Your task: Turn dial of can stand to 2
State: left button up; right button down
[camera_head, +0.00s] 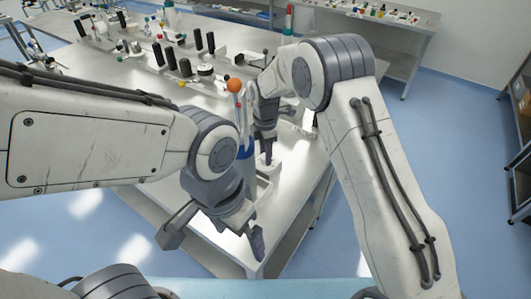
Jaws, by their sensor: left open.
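My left gripper (217,243) is open and empty, low in the head view, in front of the near corner of the white table. My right gripper (265,143) points down above the same corner, and its jaws are too small and overlapped to read. A blue and white upright object (246,150) stands partly hidden between the two grippers, next to a white stand-like piece (268,172). I cannot tell for sure whether this is the can stand. Its dial and numbers are not readable, and my arms hide part of this area.
The white table (225,45) runs away to the back left. Several black cylinders (184,67) stand on it, and an orange ball-topped part (235,85) rises near my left arm. A side bench (408,22) stands at the back right. Blue floor (440,130) is open at right.

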jog(key=shift+m, duration=0.3)
jog(key=m, duration=0.5)
jog(key=shift+m, duration=0.3)
jog(key=m, duration=0.5)
jog(key=shift+w+r, duration=0.1)
jog(key=shift+m, duration=0.4)
jog(key=shift+c, duration=2.2)
grip_release()
jog(key=shift+b, duration=0.3)
